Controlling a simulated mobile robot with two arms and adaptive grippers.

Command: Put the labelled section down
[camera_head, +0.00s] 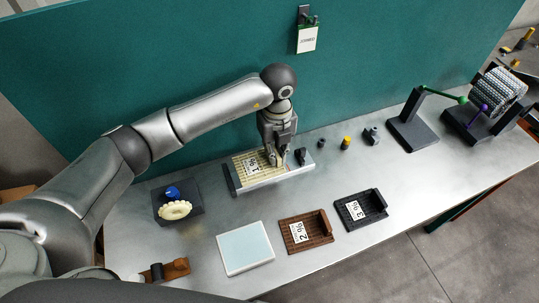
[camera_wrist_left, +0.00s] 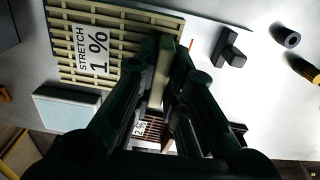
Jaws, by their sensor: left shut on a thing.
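The beige slatted section labelled "STRETCH 1 %" (camera_head: 240,162) is at the grey metal holder (camera_head: 236,190) near the middle of the bench. In the left wrist view, the section (camera_wrist_left: 135,25) shows its grid and white label. My left gripper (camera_head: 279,162) points down at the section's right end and is shut on its raised beige end piece (camera_wrist_left: 160,75). I cannot tell whether the section rests on the holder or hangs just above it. My right gripper is not in view.
A brown "2 %" section (camera_head: 318,239) and a black "3 %" section (camera_head: 374,208) lie in front, beside a pale blue-topped pad (camera_head: 245,248). Small knobs (camera_head: 346,143) and a green-armed stand (camera_head: 413,134) are right. A teal panel (camera_head: 180,60) stands behind.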

